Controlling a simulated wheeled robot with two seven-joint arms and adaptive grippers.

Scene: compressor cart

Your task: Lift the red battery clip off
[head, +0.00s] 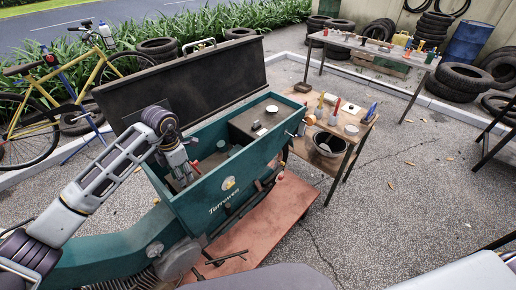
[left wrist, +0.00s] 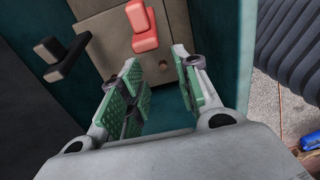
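The red battery clip (left wrist: 142,27) sits on a tan battery-like block (left wrist: 100,32) inside the green cart box (head: 227,187). A small red part by my gripper in the head view (head: 196,168) looks like the same clip. A black clip (left wrist: 62,54) sits left of it in the left wrist view. My left gripper (left wrist: 162,88) reaches down into the box; it also shows in the head view (head: 184,167). Its green-padded fingers are apart with nothing between them, and the red clip lies beyond the fingertips, apart from them. My right gripper is not in view.
The box's dark lid (head: 190,82) stands open behind my left arm. The box walls stand close around the gripper. A wooden table (head: 352,136) with tools and a bucket (head: 328,144) stands to the right.

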